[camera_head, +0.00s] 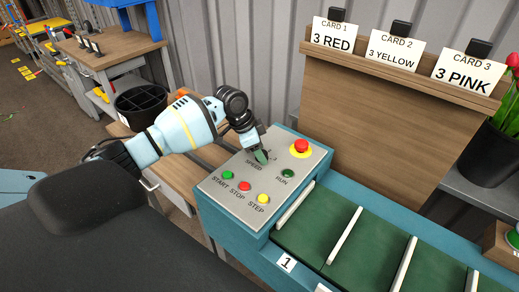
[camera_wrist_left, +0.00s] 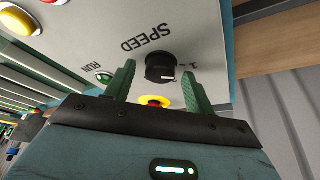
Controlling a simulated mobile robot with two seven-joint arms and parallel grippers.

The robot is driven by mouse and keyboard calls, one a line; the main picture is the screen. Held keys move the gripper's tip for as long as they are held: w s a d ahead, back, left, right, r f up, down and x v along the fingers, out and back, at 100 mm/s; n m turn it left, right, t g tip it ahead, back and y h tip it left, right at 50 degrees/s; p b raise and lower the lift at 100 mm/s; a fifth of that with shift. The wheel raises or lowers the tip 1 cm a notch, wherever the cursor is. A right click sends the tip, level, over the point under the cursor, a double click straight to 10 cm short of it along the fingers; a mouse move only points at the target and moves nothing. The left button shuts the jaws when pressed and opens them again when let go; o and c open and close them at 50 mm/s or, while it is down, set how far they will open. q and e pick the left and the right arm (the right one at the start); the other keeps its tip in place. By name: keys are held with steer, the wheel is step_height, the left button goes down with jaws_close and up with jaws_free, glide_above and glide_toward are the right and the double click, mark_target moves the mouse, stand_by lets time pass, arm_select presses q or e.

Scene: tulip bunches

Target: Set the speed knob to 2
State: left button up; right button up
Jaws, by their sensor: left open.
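The black speed knob (camera_wrist_left: 160,67) is on the grey control panel (camera_head: 236,197), beside the printed word SPEED. Its white pointer mark points right in the left wrist view, toward small print that looks like a 1. In the head view my gripper hides most of the knob. My left gripper (camera_head: 261,156) is open over the panel. In the left wrist view its two green fingers (camera_wrist_left: 159,70) stand on either side of the knob, with gaps to it; contact is not visible. My right gripper is not in view.
A red emergency button (camera_head: 301,146) on a yellow base and the green RUN button (camera_head: 288,173) are close to my gripper. START (camera_head: 228,175), STOP (camera_head: 244,186) and STEP (camera_head: 263,198) buttons line the panel's front. A green conveyor (camera_head: 350,238) runs right; a card board (camera_head: 395,110) stands behind.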

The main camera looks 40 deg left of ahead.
arm_select(q)
steer(key=c, duration=1)
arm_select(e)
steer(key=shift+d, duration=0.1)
